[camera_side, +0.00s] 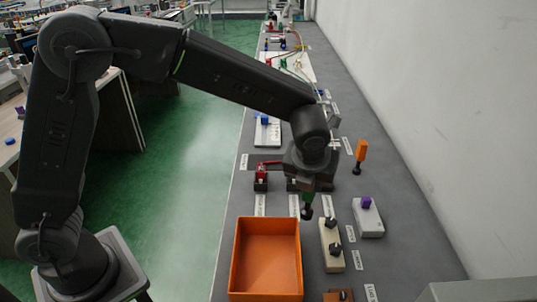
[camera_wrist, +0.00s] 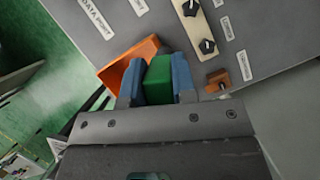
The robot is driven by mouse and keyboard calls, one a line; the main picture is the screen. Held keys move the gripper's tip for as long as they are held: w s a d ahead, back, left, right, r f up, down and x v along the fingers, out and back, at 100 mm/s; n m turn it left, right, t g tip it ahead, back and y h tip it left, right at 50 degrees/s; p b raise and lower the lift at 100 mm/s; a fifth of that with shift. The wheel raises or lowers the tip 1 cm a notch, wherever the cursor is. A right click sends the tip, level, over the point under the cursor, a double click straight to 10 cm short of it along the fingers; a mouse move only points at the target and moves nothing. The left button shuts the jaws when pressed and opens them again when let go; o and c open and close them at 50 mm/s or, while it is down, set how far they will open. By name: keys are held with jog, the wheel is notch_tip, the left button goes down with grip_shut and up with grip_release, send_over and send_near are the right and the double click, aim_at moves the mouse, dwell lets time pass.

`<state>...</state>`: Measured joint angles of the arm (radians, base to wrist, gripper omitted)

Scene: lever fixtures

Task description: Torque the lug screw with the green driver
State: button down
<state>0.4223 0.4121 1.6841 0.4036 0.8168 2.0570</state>
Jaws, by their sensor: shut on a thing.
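My gripper (camera_side: 309,188) points down over the grey bench. In the wrist view the driver's green handle (camera_wrist: 158,80) sits between the two blue finger pads. An orange driver (camera_side: 360,151) stands upright to the right of the gripper, apart from it.
An orange bin (camera_side: 237,260) is front left, empty. The beige panel (camera_side: 332,262) has two black knobs. A grey box (camera_side: 371,221) with a purple knob is to its right. A red lever fixture (camera_side: 262,174) is left of the gripper. A brown block (camera_wrist: 217,79) is nearby.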

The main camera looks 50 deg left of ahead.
jog(key=s+d+m+h, duration=0.1)
jog(key=s+d+m, duration=0.2)
jog(key=d, duration=1.3)
jog(key=s, duration=0.2)
jog(key=shift+s, duration=0.4)
jog(key=shift+f, duration=0.15)
jog(key=shift+f, duration=2.6)
jog(key=c, duration=1.5)
grip_release()
jog(key=shift+c, duration=0.2)
grip_shut()
